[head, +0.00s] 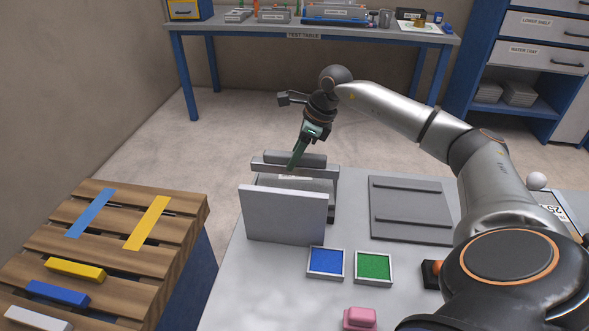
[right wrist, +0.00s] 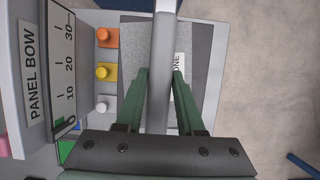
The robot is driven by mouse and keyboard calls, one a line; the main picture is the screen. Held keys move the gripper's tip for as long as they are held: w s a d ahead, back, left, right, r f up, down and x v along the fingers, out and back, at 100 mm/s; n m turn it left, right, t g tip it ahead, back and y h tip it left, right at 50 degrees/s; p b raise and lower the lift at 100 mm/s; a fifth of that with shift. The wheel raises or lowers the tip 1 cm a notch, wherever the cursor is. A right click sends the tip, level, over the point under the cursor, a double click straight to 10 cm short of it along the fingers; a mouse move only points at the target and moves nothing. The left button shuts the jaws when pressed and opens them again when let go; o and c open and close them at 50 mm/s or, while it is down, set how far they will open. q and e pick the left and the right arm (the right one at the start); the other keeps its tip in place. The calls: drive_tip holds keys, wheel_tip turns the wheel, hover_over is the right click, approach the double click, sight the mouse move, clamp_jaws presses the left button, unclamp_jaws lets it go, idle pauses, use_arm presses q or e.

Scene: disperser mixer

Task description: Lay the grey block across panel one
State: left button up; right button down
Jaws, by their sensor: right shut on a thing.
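The grey block (head: 262,168) is a long narrow bar, crosswise over panel one (head: 318,184), a speckled grey plate behind an upright light grey board (head: 284,214). My right gripper (head: 294,163) is shut on the bar near its middle, reaching down from above. In the right wrist view the bar (right wrist: 163,40) stands between the green fingers of the gripper (right wrist: 160,76), above panel one (right wrist: 204,50) and beside its label ending in "ONE". I cannot tell whether the bar touches the panel. The board hides the panel's lower part in the head view. My left gripper is out of view.
Orange, yellow and white knobs (right wrist: 104,71) lie between board and panel. A dark railed plate (head: 412,209) is to the right; blue (head: 325,262) and green (head: 374,267) trays and a pink block (head: 360,318) are nearer. A wooden pallet (head: 110,240) stands left.

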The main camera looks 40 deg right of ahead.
sight(295, 169)
drive_tip(key=shift+f, duration=1.95)
drive_tip(key=shift+f, duration=0.1)
drive_tip(key=c, duration=0.5)
unclamp_jaws()
drive_tip(key=shift+f, duration=0.1)
drive_tip(key=v, duration=1.2)
